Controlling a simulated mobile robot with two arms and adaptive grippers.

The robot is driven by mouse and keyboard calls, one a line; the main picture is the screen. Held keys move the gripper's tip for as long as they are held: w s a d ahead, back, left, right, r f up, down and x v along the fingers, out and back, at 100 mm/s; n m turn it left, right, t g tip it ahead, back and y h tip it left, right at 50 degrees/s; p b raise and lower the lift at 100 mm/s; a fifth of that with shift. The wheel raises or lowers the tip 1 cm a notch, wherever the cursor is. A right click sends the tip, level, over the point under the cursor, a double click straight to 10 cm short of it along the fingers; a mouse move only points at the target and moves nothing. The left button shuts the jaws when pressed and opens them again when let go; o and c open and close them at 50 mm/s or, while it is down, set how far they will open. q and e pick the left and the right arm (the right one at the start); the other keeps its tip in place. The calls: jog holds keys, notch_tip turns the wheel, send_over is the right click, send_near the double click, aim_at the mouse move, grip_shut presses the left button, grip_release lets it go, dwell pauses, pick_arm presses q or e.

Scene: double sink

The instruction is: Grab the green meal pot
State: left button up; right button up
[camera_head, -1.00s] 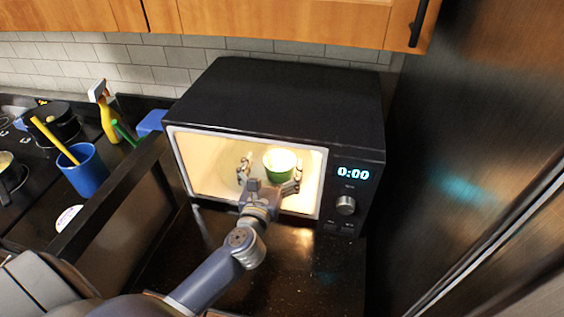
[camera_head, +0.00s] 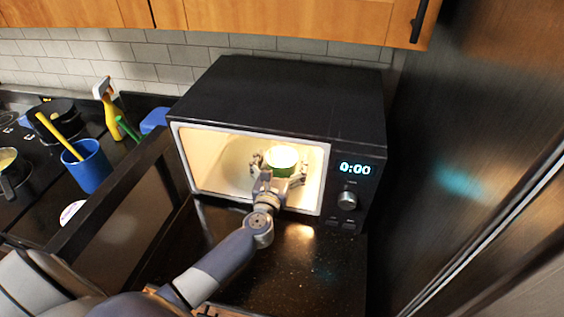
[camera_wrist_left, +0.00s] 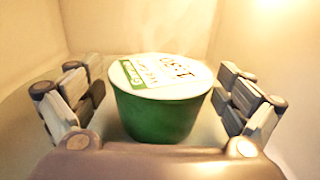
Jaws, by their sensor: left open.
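The green meal pot (camera_head: 283,158), with a pale printed lid, stands upright inside the lit microwave (camera_head: 270,100). In the left wrist view the green meal pot (camera_wrist_left: 160,112) fills the middle. My left gripper (camera_head: 279,168) reaches into the microwave and is open, with one finger on each side of the pot. In the left wrist view there is a gap between each finger of the left gripper (camera_wrist_left: 163,98) and the pot. The pot's base is partly hidden by the gripper's palm. My right gripper is not in view.
The microwave door (camera_head: 120,225) stands open at the left, beside my arm. A blue cup (camera_head: 88,168) with a yellow handle, a yellow spray bottle (camera_head: 110,112) and pans are farther left. A tall dark panel (camera_head: 470,130) stands close on the right.

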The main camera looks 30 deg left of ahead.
pick_arm(q)
jog(key=shift+c, duration=0.8)
jog(key=c, duration=1.2)
jog(key=shift+r, duration=0.1)
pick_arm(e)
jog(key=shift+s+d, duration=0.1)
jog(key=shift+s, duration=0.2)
pick_arm(q)
jog(key=shift+r, duration=0.1)
